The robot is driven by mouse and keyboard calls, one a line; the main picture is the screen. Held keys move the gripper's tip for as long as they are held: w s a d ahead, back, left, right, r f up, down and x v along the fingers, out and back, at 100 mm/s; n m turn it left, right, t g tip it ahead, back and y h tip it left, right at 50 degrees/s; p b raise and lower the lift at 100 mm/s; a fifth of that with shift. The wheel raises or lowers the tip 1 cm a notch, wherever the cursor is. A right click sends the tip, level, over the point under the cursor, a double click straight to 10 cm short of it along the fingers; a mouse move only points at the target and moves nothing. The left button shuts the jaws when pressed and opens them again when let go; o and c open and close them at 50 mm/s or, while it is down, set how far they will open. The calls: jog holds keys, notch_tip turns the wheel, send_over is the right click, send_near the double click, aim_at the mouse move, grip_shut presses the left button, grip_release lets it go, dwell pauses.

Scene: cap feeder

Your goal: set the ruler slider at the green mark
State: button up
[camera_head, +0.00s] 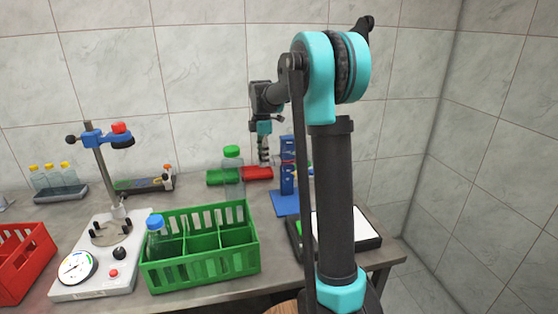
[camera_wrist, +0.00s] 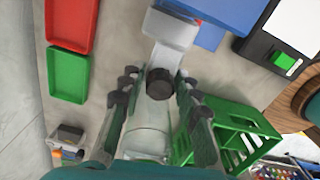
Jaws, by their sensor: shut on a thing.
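My gripper (camera_head: 264,160) hangs down above the back of the bench. In the wrist view, its fingers (camera_wrist: 158,92) stand on both sides of a clear cylinder-like piece (camera_wrist: 147,142) with a dark round end (camera_wrist: 159,83), and are shut on it. What this piece is, I cannot tell for sure. No ruler with a green mark can be made out clearly. A long dark device (camera_head: 146,184) with a white and orange block lies at the back left; its markings are too small to read. It also shows in the wrist view (camera_wrist: 67,141).
A red tray (camera_head: 257,173) and green tray (camera_head: 218,177) lie behind. A green-capped bottle (camera_head: 233,172) stands near my gripper. A blue stand (camera_head: 287,200) is to the right, a green crate (camera_head: 200,262) in front. A gauge stand (camera_head: 112,250) and red crate (camera_head: 22,262) are left.

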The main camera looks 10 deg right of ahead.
jog(key=shift+r, duration=1.7)
jog(key=o, duration=0.8)
jog(key=shift+r, duration=0.1)
jog(key=shift+r, duration=3.95)
